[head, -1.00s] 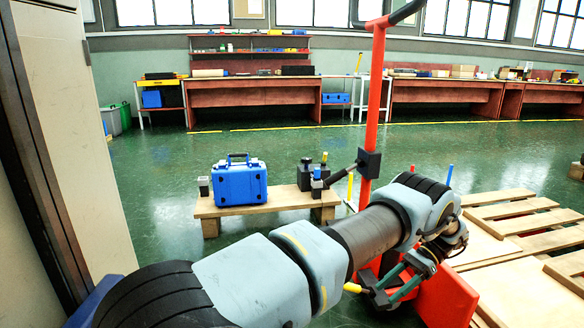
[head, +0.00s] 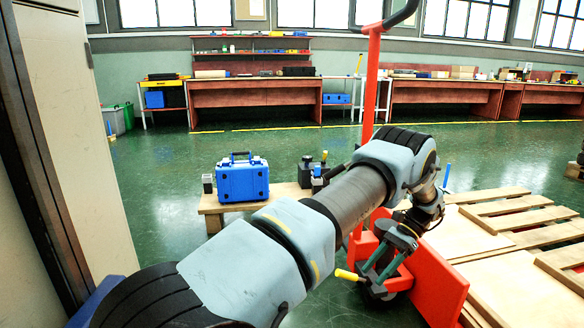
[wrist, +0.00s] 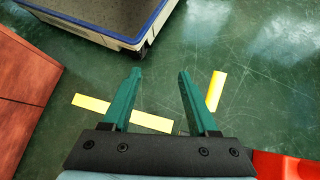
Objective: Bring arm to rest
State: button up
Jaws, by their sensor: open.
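My arm reaches across the lower middle of the head view, raised and bent downward at its wrist. My gripper (head: 373,277) hangs in front of the red pallet truck (head: 440,285). In the wrist view, my gripper's two green fingers (wrist: 158,92) stand apart with nothing between them but green floor and yellow floor strips. The exact gap between gripper and truck cannot be told.
A blue case (head: 242,182) stands on a low wooden bench (head: 210,209), partly behind my arm. Wooden pallets (head: 515,215) lie at the right. A pale panel (head: 75,150) rises close on the left. A blue-edged cart (wrist: 115,30) tops the wrist view. Open floor lies behind.

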jog(key=w+a+r+n+t+h, duration=0.15)
jog(key=a+r+n+h, duration=0.45)
jog(key=a+r, duration=0.85)
jog(key=s+a+r+n+t+h+p, duration=0.1)
jog(key=s+a+r+n+t+h, duration=0.15)
jog(key=s+a, duration=0.4)
jog(key=s+a+r+n+t+h, duration=0.1)
jog(key=s+a+r+n+t, duration=0.2)
jog(key=s+a, duration=0.4)
notch_tip(320, 180, up, 37)
jog(key=w+a+n+p, duration=0.1)
jog(key=p, duration=3.7)
jog(key=shift+w+a, duration=0.15)
jog(key=shift+f, duration=0.15)
